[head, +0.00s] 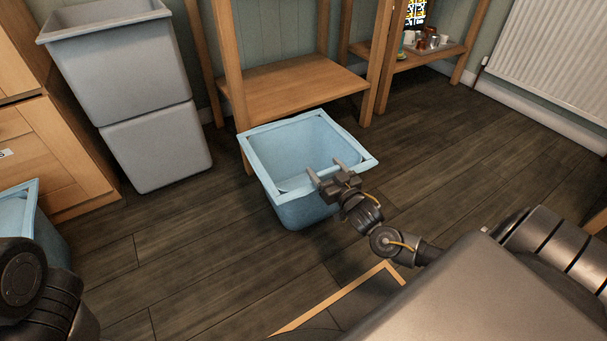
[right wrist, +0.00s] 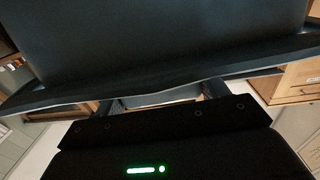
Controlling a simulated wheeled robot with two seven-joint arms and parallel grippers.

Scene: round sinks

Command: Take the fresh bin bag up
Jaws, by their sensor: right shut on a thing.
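The light blue, open-topped bin bag (head: 293,211) with a wide rim is upright in the middle of the head view, in front of a wooden stand. My right gripper (head: 327,170) is at its near right rim and shut on it. In the right wrist view a large dark surface (right wrist: 160,45) with a wavy edge fills the upper part, close to the fingers (right wrist: 160,97); it appears to be the bag. The bag's underside contact with the floor is hard to tell. My left arm shows at the lower left, but its gripper is out of the picture.
Another light blue container (head: 22,213) is cut off at the left edge. Stacked grey bins (head: 157,150) stand at the back left beside wooden drawers (head: 55,150). A low wooden shelf (head: 290,88) is behind the bag. Dark floor (head: 470,150) is clear at the right.

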